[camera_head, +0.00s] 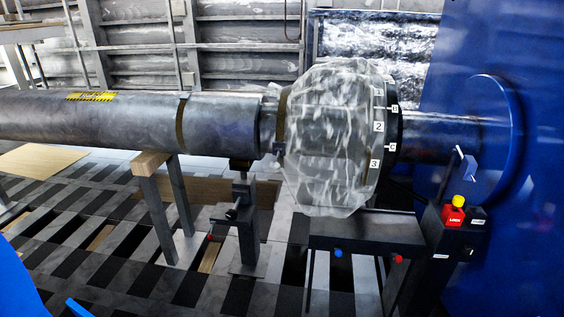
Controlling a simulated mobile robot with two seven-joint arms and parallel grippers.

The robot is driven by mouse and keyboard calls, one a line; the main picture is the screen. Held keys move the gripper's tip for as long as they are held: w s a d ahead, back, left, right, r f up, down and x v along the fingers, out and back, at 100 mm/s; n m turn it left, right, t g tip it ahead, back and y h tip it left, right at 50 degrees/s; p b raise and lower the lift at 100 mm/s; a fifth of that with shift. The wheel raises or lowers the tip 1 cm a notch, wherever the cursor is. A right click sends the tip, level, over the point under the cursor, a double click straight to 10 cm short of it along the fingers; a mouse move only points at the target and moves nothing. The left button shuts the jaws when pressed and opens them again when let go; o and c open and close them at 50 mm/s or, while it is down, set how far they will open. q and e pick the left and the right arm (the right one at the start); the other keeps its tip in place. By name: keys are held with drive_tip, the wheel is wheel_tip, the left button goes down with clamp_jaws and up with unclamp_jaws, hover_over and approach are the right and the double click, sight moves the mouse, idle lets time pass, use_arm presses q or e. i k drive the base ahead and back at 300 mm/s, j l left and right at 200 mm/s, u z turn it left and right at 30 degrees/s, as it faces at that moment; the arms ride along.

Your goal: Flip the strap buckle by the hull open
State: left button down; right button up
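The blue hull (535,160) fills the right side, with a round blue flange where a grey shaft (435,130) enters it. Clear plastic wrap (325,140) covers a large drum in front of the hull. A brown strap (284,105) rings the drum's left end, with a small dark buckle-like piece (278,148) low on it. I cannot tell whether that piece is open or shut. No buckle shows clearly on the drum's hull side. Neither gripper is in view; blue parts at the lower left edge show no fingertips.
A long grey tube (110,120) with a second brown strap (181,122) rests on a wood-topped stand (150,163). A screw jack (242,215) stands beside it. A dark bench (365,230) sits below the drum. A control box (455,235) with a red LOCK piece stands by the hull.

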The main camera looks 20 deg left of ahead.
sight(276, 166)
drive_tip(key=i+j+z, duration=0.1)
drive_tip(key=i, duration=0.45)
drive_tip(key=i+j, duration=0.25)
drive_tip(key=i, duration=0.25)
drive_tip(key=i+j+z, duration=0.15)
drive_tip(key=i, duration=0.4)
